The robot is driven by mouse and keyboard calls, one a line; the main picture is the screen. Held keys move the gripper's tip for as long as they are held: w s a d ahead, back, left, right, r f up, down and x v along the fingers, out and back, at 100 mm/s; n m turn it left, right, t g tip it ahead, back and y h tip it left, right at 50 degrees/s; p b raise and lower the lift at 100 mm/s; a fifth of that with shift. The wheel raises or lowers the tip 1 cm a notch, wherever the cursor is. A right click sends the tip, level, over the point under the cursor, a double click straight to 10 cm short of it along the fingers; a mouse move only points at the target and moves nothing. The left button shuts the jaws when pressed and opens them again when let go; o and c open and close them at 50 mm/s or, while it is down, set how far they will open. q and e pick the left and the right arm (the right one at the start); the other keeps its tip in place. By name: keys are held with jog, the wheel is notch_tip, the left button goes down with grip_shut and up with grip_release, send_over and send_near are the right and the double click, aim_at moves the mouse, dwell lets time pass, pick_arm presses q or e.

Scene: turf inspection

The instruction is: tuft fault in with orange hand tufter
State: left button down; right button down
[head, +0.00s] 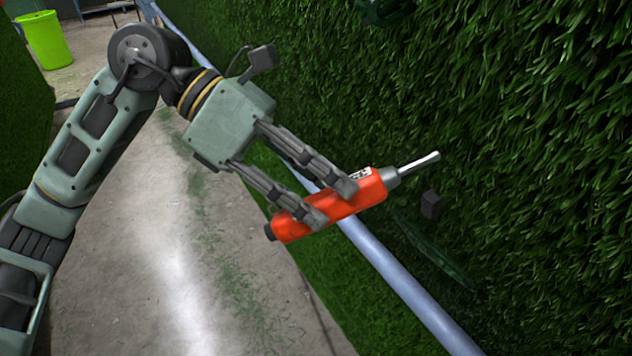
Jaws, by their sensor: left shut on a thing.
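My left gripper (333,204) is shut on the orange hand tufter (372,192), its two fingers across the orange body. The tufter is tilted, with its metal tip (420,163) pointing up and right toward the turf wall (520,130). The tip shows in front of the turf; I cannot tell whether it touches. No fault in the turf stands out clearly. A darker green flat strip (435,250) shows on the turf below the tip. My right gripper is not in view.
A small dark block (432,205) shows by the turf just below the tufter's tip. A lime green bin (45,40) stands far left.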

pick_arm(q)
jog(key=shift+w+d+f+b, duration=0.1)
jog(key=shift+d+f+b, duration=0.05)
jog(key=shift+f+b, duration=0.3)
jog(key=shift+w+d+f+b, duration=0.1)
jog(key=shift+f+b, duration=0.3)
jog(key=shift+b, duration=0.05)
jog(key=shift+f, duration=0.1)
notch_tip(320, 180, down, 9)
jog(key=w+d+b, duration=0.1)
jog(key=d+b, duration=0.1)
jog(key=b, duration=0.6)
jog(key=shift+w, duration=0.3)
dwell(0.6)
jog(key=s+a+f+b, duration=0.2)
jog(key=s+a+b, duration=0.2)
jog(key=a+b, duration=0.1)
jog(key=shift+s+a+f, duration=0.15)
jog(key=shift+s+a, duration=0.15)
jog(key=shift+a, duration=0.25)
